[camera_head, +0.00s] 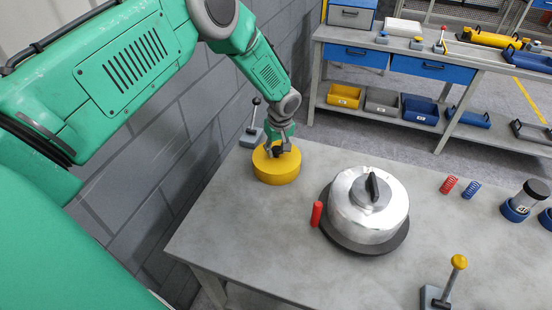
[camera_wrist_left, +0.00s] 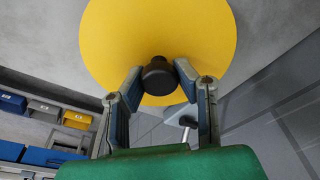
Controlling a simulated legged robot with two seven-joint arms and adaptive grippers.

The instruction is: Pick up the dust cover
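The round yellow cover (camera_head: 276,174) that I take for the dust cover rests flat at the left end of the grey workbench. Its black knob (camera_wrist_left: 158,78) stands up in the middle, below the wrist view's centre line of the yellow top (camera_wrist_left: 160,30). My left gripper (camera_head: 277,150) is above the cover with a finger on each side of the knob. In the wrist view, both fingertips (camera_wrist_left: 159,72) meet the knob's edges, so it looks shut on it. The cover shows no clear gap from the bench. My right gripper is not in view.
A silver domed housing (camera_head: 350,205) on a dark round base stands to the right, with a red handle (camera_head: 316,214) beside it. A lever (camera_head: 252,118) stands behind the cover near the block wall. A yellow-knobbed lever (camera_head: 447,285) is at the front.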

